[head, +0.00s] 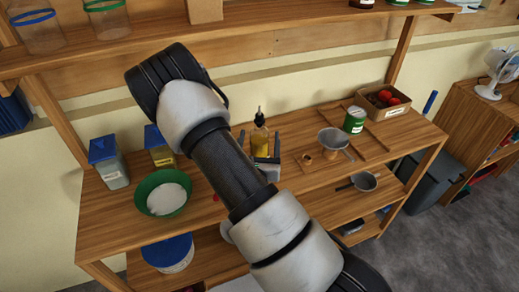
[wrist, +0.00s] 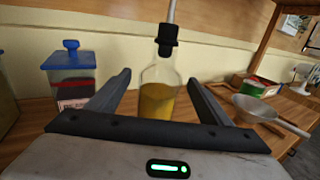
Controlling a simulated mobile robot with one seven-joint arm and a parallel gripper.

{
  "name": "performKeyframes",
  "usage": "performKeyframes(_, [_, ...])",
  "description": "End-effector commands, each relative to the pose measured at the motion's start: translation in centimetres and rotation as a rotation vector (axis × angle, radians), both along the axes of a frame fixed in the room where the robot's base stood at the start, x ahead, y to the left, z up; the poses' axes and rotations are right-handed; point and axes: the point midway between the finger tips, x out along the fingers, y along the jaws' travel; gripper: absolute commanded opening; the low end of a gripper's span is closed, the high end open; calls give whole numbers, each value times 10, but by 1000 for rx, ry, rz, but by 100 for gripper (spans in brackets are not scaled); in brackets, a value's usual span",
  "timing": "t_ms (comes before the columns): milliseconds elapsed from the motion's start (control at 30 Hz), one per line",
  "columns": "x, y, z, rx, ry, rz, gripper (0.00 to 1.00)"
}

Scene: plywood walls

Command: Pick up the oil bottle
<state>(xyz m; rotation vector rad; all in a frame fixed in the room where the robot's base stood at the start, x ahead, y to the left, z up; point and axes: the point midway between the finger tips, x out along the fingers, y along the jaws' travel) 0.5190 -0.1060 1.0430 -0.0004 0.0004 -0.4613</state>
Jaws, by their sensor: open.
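The oil bottle (head: 260,139) is a clear bottle with yellow oil and a dark pourer top. It stands upright on the wooden counter, towards the wall. In the wrist view the bottle (wrist: 159,85) is in the middle, between the two fingers as seen from the camera. My gripper (head: 259,137) is open, with one dark finger to each side of the bottle in the picture. In the wrist view my gripper (wrist: 159,82) shows no finger touching the bottle. The bottle's lowest part is hidden behind the gripper body.
A green bowl (head: 163,193) and blue-lidded containers (head: 108,164) stand left of the bottle. A sieve (head: 333,139), a green can (head: 354,120) and a box of red items (head: 383,101) are to the right. A shelf (head: 240,32) runs above. My arm hides part of the counter.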

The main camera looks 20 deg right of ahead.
Motion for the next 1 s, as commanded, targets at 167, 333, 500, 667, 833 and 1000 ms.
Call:
performKeyframes(167, [18, -9, 7, 0, -4, -2, 73])
performKeyframes(333, [39, -20, 7, 0, -1, -1, 73])
performKeyframes(500, [47, -24, 5, 0, 1, -1, 73])
performKeyframes(667, [47, -23, 5, 0, 0, -1, 73])
performKeyframes(833, [47, -23, 6, 0, 0, -1, 46])
performKeyframes(1000, [47, -23, 6, 1, 0, -1, 17])
